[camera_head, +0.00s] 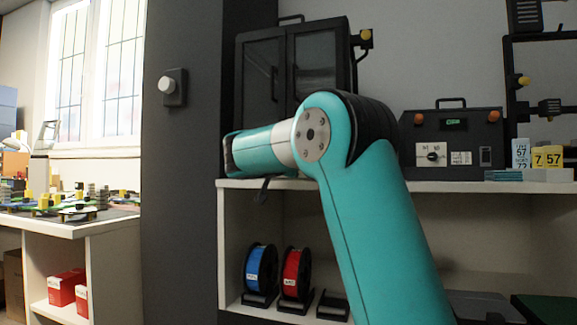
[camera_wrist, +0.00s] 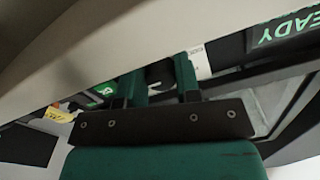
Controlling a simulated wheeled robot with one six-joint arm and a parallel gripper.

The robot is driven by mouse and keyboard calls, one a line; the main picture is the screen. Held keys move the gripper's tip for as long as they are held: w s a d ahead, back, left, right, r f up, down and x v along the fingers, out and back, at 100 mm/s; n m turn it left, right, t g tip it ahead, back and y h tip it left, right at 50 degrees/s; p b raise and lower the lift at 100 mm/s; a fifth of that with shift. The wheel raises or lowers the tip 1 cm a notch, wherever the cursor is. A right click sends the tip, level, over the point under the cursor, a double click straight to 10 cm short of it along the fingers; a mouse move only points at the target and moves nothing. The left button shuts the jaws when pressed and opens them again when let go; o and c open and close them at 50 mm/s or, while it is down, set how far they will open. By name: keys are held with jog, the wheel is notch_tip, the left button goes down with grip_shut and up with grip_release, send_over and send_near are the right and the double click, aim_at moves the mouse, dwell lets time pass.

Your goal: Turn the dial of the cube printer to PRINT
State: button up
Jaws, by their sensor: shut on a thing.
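The large black cabinet with glazed doors (camera_head: 262,75) stands on the shelf top behind my arm and appears to be the cube printer. In the wrist view a dark panel shows green letters reading READY (camera_wrist: 285,27). My gripper (camera_wrist: 160,82) has its two green fingers shut on a dark rounded knob (camera_wrist: 158,72), which looks like the dial. A white label (camera_wrist: 201,60) sits just right of it, too small to read. The dial's setting cannot be read. In the head view my arm hides the gripper's fingers and the dial.
A black case (camera_head: 470,128) with its own dial (camera_head: 431,154) and green display stands on the shelf, right of my arm. Blue and red spools (camera_head: 291,273) sit below. Numbered boxes (camera_head: 546,157) stand at right. A dark pillar (camera_head: 180,210) is at left.

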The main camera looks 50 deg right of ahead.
jog(key=shift+f, duration=0.15)
jog(key=o, duration=0.9)
jog(key=shift+a, duration=0.15)
jog(key=p+v, duration=0.2)
jog(key=v, duration=1.5)
jog(key=shift+s+a, duration=0.1)
jog(key=shift+s, duration=0.05)
